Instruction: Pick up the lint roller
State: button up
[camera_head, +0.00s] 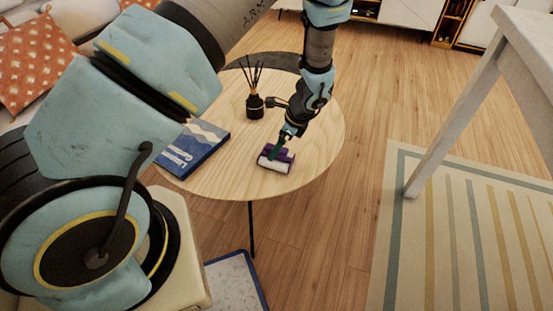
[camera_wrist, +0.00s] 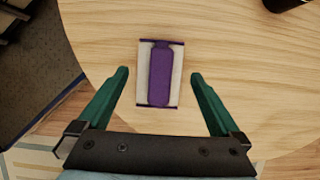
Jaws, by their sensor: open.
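The lint roller (camera_head: 276,159) is a short purple and white piece lying on the round wooden table (camera_head: 322,135). In the wrist view the lint roller (camera_wrist: 160,75) shows a purple handle between white sides, with thin purple edges at both ends. My gripper (camera_head: 283,142) is above the lint roller in the head view and hides part of it. In the wrist view my gripper (camera_wrist: 160,92) has its two green fingers wide apart, one to each side of the lint roller's lower end. Nothing is between the fingertips in contact with them.
A blue book (camera_head: 193,148) lies on the table left of the lint roller. A black reed diffuser (camera_head: 255,106) with tall sticks stands behind. A white table leg (camera_head: 452,125) and a striped rug (camera_head: 470,240) are at right. The table's right part is clear.

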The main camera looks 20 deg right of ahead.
jog(key=shift+d+x, duration=0.2)
jog(key=shift+x, duration=2.85)
jog(key=shift+s+f, duration=0.1)
jog(key=shift+s, duration=0.1)
jog(key=shift+c, duration=0.2)
jog(key=c, duration=1.3)
